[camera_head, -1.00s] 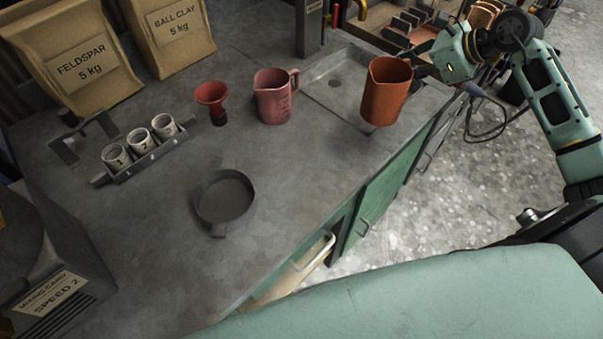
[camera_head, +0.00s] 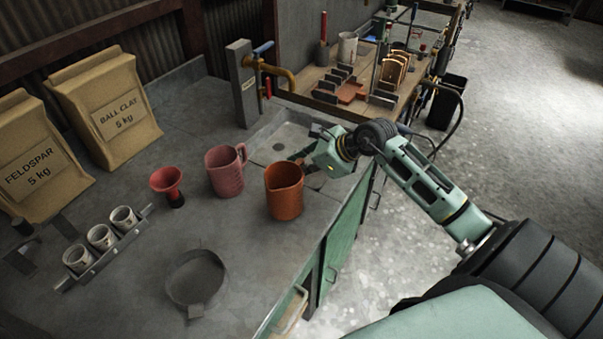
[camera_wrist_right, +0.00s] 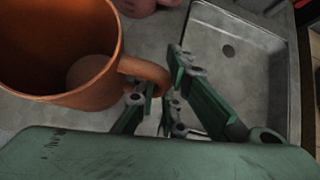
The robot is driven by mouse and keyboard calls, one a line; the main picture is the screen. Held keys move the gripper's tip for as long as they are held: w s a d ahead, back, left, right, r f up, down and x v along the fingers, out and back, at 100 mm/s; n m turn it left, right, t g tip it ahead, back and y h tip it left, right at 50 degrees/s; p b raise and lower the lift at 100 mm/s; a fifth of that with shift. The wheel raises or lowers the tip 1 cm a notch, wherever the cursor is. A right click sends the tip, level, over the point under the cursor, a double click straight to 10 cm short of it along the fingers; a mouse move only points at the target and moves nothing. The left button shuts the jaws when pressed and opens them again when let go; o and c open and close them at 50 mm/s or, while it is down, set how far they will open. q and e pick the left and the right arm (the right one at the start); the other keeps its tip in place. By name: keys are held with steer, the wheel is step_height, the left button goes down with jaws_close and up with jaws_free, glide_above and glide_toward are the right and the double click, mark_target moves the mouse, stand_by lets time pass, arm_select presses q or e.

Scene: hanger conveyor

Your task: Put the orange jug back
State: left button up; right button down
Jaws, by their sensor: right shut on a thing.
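The orange jug (camera_head: 284,194) is upright over the grey worktop, right of the pink jug (camera_head: 225,173). Whether its base touches the worktop, I cannot tell. My right gripper (camera_head: 304,164) is shut on its handle from the sink side. In the right wrist view the orange jug (camera_wrist_right: 60,50) fills the upper left, and its looped handle (camera_wrist_right: 150,74) runs between the fingers of my right gripper (camera_wrist_right: 168,85). The inside of the jug looks empty. My left gripper is not in view.
A red funnel (camera_head: 167,183), a rack of white cups (camera_head: 104,250) and a dark round pan (camera_head: 196,280) stand on the worktop (camera_head: 255,245). The sink (camera_head: 280,140) lies behind the orange jug. Paper bags (camera_head: 110,110) stand at the left.

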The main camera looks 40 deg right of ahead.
step_height(320, 180, down, 4)
steer(key=shift+r+p, duration=0.25)
steer(key=shift+p, duration=0.25)
steer(key=shift+f, duration=0.1)
steer(key=shift+f, duration=0.15)
steer(key=c, duration=1.8)
jaws_free()
steer(key=shift+s+d+r, duration=0.1)
steer(key=shift+r, duration=0.15)
steer(key=shift+b+v, duration=1.2)
steer(key=shift+v, duration=4.7)
